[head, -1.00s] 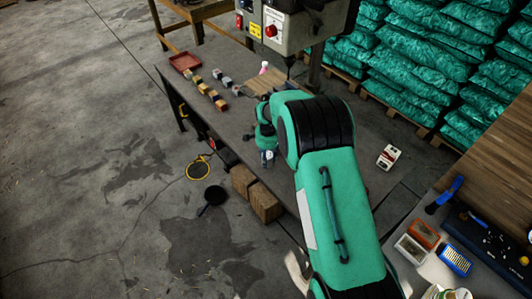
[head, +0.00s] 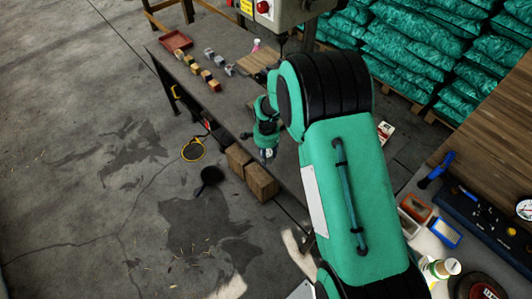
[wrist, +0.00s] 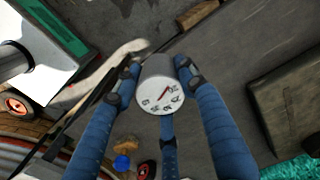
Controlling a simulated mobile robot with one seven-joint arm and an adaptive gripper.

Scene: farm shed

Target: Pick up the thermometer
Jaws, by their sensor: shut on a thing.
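The thermometer (wrist: 162,92) is a short grey cylinder with a white dial face and a red needle. In the wrist view it sits between the blue fingers of my gripper (wrist: 158,74), which is shut on it, with the dial turned toward the camera. In the head view my gripper (head: 267,155) hangs by the near edge of the dark table, mostly behind my green arm. The thermometer cannot be made out clearly there.
The dark table (head: 225,107) carries a row of small blocks (head: 206,75), a red tray (head: 175,42) and a pink bottle (head: 256,45). Wooden blocks (head: 260,182) stand below its edge. A cluttered workbench (head: 500,150) is at right, and stacked green sacks (head: 430,50) are behind.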

